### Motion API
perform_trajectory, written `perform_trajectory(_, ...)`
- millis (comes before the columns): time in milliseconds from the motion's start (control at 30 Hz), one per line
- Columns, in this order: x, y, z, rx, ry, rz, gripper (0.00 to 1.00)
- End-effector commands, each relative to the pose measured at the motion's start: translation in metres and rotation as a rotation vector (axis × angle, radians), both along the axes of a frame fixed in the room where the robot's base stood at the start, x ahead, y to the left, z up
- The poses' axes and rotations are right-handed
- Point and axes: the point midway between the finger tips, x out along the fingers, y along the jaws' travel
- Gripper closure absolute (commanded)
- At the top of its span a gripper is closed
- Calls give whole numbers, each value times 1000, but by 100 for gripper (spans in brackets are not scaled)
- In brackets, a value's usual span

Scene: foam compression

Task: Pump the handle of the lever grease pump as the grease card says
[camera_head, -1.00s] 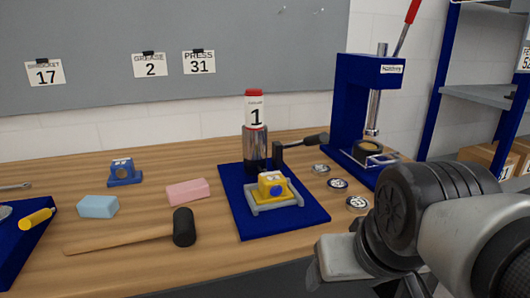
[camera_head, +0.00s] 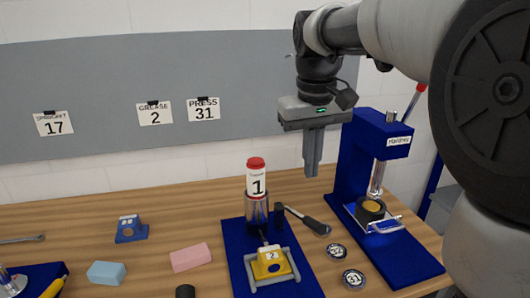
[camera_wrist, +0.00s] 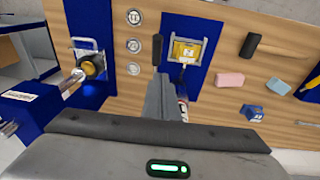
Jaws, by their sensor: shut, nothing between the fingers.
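The grease pump (camera_head: 257,212) stands upright on a blue base (camera_head: 236,251), with a red cap and a label reading 1. Its lever handle (camera_head: 316,226) has a dark grip and slants down to the right. The handle's grip also shows in the wrist view (camera_wrist: 157,48), beyond my fingers. A yellow block (camera_head: 271,264) sits in a grey frame before the pump. The grease card (camera_head: 154,114) on the wall board reads 2. My gripper (camera_head: 311,172) is shut and empty, pointing down, appearing above and behind the handle in the head view. In the wrist view my fingers (camera_wrist: 160,80) partly hide the pump.
A blue press (camera_head: 386,140) with a red-tipped lever stands to the right. Small numbered discs (camera_head: 336,251) lie between it and the pump. Pink (camera_head: 190,257) and light-blue (camera_head: 106,273) blocks and a blue part (camera_head: 131,229) lie on the left. A mallet head (camera_head: 185,292) shows at the bottom.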

Motion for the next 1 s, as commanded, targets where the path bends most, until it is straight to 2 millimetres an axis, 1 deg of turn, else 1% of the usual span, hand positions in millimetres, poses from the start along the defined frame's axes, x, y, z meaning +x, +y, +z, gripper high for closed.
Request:
perform_trajectory(33,7,1,10,1,12,5,100)
perform_trajectory(100,12,1,13,2,21,9,100)
perform_trajectory(233,16,1,13,2,29,12,100)
perform_trajectory(567,16,1,10,1,29,11,100)
perform_trajectory(667,16,1,2,1,30,11,100)
perform_trajectory(767,17,0,-13,2,31,11,100)
perform_trajectory(1000,22,-3,-65,2,33,11,100)
